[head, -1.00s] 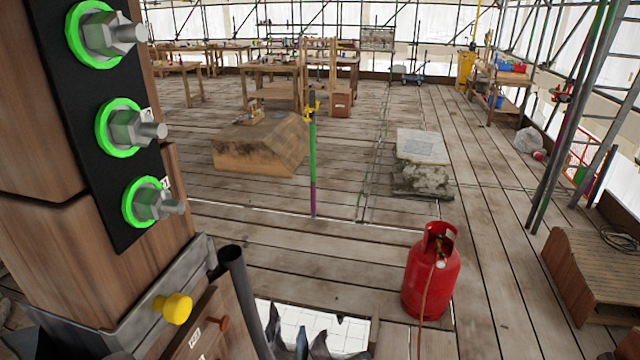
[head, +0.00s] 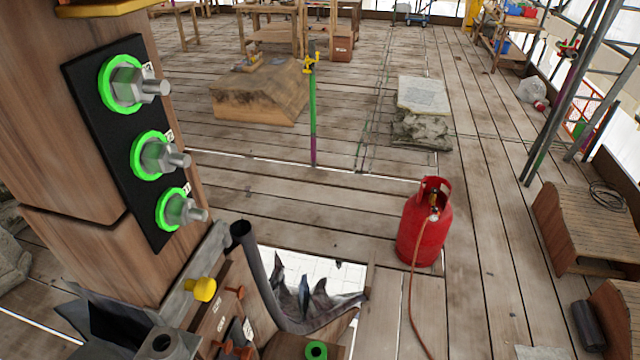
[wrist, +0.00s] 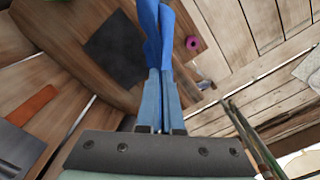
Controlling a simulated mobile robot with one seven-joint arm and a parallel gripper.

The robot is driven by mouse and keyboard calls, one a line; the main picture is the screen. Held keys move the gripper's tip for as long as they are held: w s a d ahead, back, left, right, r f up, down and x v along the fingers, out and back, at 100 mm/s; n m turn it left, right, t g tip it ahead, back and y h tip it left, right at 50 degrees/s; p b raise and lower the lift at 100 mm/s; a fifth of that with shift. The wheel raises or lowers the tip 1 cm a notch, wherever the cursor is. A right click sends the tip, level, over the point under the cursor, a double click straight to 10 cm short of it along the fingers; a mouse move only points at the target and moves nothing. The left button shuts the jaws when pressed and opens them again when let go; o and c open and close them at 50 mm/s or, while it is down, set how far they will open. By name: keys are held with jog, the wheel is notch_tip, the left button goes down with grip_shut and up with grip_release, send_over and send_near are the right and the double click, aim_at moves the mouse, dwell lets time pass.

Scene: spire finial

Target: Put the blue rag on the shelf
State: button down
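The blue rag (wrist: 152,28) is in the wrist view, at the top middle, as bright blue folded cloth at the tips of my gripper (wrist: 160,75). My gripper's two blue-grey fingers are close together, and the rag appears pinched between them. The rag extends beyond the fingertips in two strips. Neither my gripper nor the rag shows in the head view. I cannot tell which thing is the shelf; a wooden bench with a lower board (head: 505,40) stands at the far right in the head view.
A wooden post with a black bolted plate (head: 125,140) stands close at left. A dark curved pipe (head: 262,280) is beside a floor opening. A red gas cylinder (head: 422,230) with a hose stands at right. A wooden block (head: 258,92) and a stone slab (head: 423,95) lie beyond.

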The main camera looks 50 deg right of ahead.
jog(key=shift+f, duration=0.1)
jog(key=s+d+f+b, duration=0.1)
jog(key=d+f+b, duration=0.2)
jog(key=f+b, duration=0.6)
jog(key=s+d+f+b, duration=0.2)
jog(key=d+f+b, duration=0.1)
jog(key=f+b, duration=0.7)
jog(key=s+d+f+b, duration=0.1)
jog(key=d+f+b, duration=0.2)
jog(key=f+b, duration=0.6)
jog(key=shift+s+d+f+b, duration=0.15)
jog(key=shift+f+b, duration=0.2)
jog(key=shift+f, duration=0.2)
